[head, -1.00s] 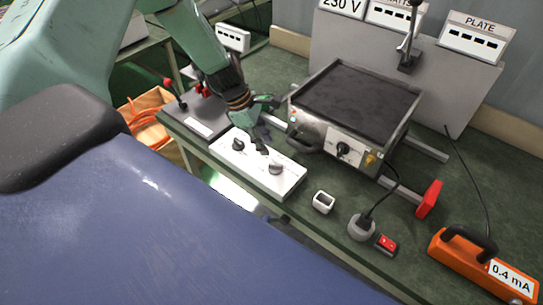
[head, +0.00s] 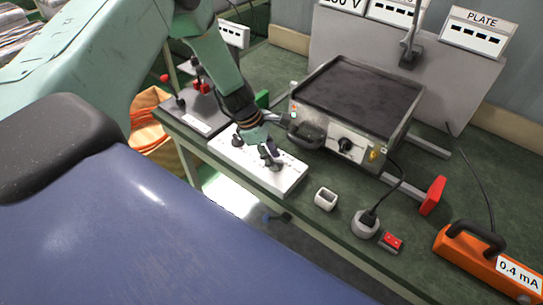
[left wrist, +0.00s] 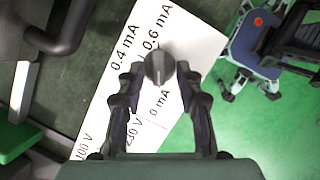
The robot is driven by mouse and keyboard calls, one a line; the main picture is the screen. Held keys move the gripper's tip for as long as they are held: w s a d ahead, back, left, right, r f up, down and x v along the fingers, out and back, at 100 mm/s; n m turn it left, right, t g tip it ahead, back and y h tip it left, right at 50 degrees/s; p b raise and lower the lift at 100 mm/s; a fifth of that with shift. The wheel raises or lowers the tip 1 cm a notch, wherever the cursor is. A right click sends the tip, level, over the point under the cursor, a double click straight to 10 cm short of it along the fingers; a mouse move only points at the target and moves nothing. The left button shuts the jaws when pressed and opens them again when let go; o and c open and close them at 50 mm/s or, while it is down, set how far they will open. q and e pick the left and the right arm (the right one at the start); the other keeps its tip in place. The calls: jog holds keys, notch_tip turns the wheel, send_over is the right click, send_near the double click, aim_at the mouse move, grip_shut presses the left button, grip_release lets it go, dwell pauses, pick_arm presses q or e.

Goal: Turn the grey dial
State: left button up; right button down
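The grey dial (left wrist: 158,69) is a round knob with a raised ridge. It sits on a white panel (left wrist: 198,42) printed with mA and V marks. In the left wrist view my left gripper (left wrist: 161,70) is open, with one fingertip on each side of the dial. Small gaps seem to show between the fingertips and the dial; contact is hard to tell. My right gripper is not in view.
Behind the panel stands a hot-plate box (head: 358,100) with a handle and a black knob. The bench edge runs close in front.

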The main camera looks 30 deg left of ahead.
pick_arm(q)
jog(key=shift+w+d, duration=0.25)
jog(key=shift+w, duration=0.05)
jog(key=shift+c, duration=1)
jog(key=shift+d, duration=0.1)
jog(key=shift+c, duration=0.9)
jog(key=shift+s, duration=0.15)
jog(key=c, duration=0.3)
jog(key=shift+s+a, duration=0.1)
jog(key=shift+a, duration=0.15)
grip_shut()
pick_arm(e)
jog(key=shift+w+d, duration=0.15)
pick_arm(q)
jog(key=shift+d, duration=0.1)
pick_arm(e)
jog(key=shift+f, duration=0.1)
